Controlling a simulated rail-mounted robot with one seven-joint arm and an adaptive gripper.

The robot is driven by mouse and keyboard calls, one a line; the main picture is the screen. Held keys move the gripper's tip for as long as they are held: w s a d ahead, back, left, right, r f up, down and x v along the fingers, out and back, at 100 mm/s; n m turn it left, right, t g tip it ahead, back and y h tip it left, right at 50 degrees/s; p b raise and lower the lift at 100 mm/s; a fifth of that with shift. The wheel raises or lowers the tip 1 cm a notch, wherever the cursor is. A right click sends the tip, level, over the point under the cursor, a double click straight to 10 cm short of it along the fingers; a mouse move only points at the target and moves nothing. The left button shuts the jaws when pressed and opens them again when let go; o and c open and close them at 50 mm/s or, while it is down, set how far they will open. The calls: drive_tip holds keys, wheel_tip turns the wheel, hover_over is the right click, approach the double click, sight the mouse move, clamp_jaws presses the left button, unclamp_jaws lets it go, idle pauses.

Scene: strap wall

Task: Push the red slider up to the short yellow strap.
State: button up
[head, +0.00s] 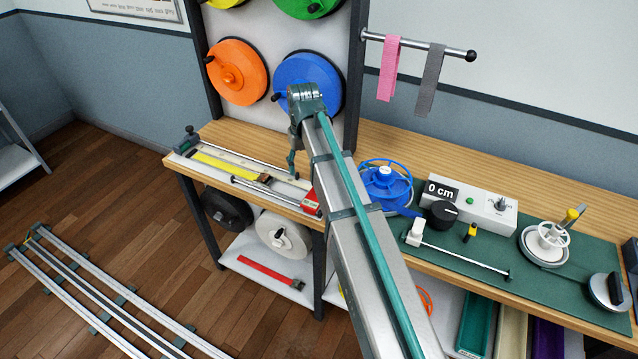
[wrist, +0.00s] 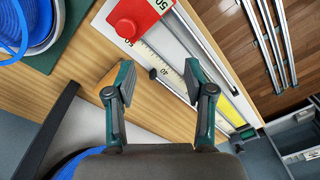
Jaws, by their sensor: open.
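The red slider (head: 311,203) sits on the right end of a white measuring board on the wooden bench. In the wrist view the red slider (wrist: 134,16) has a round knob and lies beyond my fingertips, apart from them. The short yellow strap (head: 224,168) lies flat along the board, left of the slider with a gap between; it shows partly in the wrist view (wrist: 246,108). My gripper (wrist: 156,80) is open and empty, with its fingers above the bench and board edge. In the head view my arm hides most of it.
The board (wrist: 183,38) carries a printed scale and metal rods (head: 240,152) along its length. A blue reel (head: 386,182) stands right of my arm, beside a control box (head: 470,208) on a green mat. Coloured wall reels (head: 236,72) hang behind the bench.

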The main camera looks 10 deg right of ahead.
wheel_tip(320, 180, up, 3)
drive_tip(key=m, duration=0.1)
hover_over(315, 197)
drive_tip(key=w+d, duration=0.2)
drive_tip(key=shift+s+a+f+p, duration=0.15)
drive_tip(key=shift+f+p, duration=0.6)
drive_tip(key=shift+f, duration=1.85)
drive_tip(key=shift+s+a+f+p, duration=0.1)
drive_tip(key=shift+f+p, duration=0.6)
drive_tip(key=shift+f, duration=1.85)
clamp_jaws()
